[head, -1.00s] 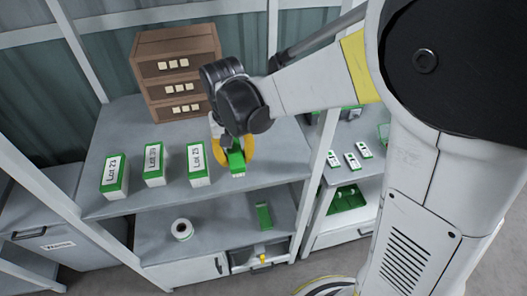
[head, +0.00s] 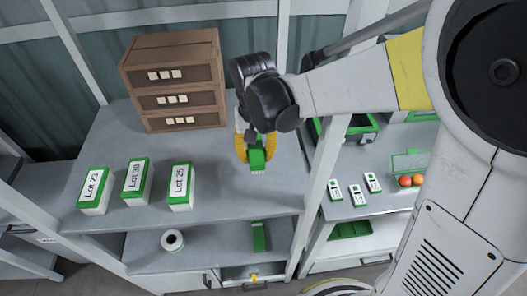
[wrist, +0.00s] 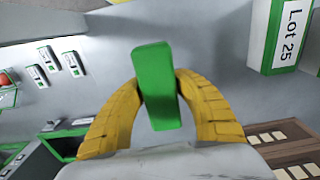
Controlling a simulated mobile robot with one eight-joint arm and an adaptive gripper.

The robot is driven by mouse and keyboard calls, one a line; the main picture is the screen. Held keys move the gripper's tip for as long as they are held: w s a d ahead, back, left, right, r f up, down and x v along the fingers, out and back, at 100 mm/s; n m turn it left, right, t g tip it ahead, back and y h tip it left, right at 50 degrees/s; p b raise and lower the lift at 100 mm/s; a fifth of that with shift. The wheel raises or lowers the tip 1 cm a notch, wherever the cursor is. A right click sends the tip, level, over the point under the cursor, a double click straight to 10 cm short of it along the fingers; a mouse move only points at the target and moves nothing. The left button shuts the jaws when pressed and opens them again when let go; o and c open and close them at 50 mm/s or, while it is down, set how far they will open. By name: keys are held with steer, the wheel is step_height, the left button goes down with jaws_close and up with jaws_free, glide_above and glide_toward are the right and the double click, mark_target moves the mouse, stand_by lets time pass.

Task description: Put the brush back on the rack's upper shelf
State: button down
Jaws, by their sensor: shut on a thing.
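My gripper (head: 255,150) has its yellow fingers closed on the sides of the green brush (head: 257,158). In the wrist view the gripper (wrist: 160,100) pinches the brush (wrist: 153,70) between both fingertips, with its green back facing the camera. Pale bristles show at its lower end in the head view. The brush is over the bare right part of the rack's grey upper shelf (head: 215,190), right of the lot boxes. I cannot tell whether it touches the shelf.
Several lot boxes, one marked Lot 25 (head: 180,187), stand at the shelf's left. Stacked brown crates (head: 172,80) are behind. A rack post (head: 318,185) is close on the right. The lower shelf holds a white roll (head: 172,240) and a green object (head: 259,236).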

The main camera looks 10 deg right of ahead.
steer(key=b, duration=0.2)
glide_above(256, 180)
step_height(256, 180, down, 5)
steer(key=shift+f, duration=0.1)
steer(key=shift+f+b, duration=0.4)
steer(key=shift+f, duration=1.65)
steer(key=shift+f, duration=0.2)
steer(key=c, duration=1)
jaws_free()
steer(key=shift+r, duration=0.1)
step_height(256, 180, up, 12)
steer(key=p, duration=0.3)
steer(key=shift+r+p, duration=0.15)
steer(key=shift+p, duration=0.15)
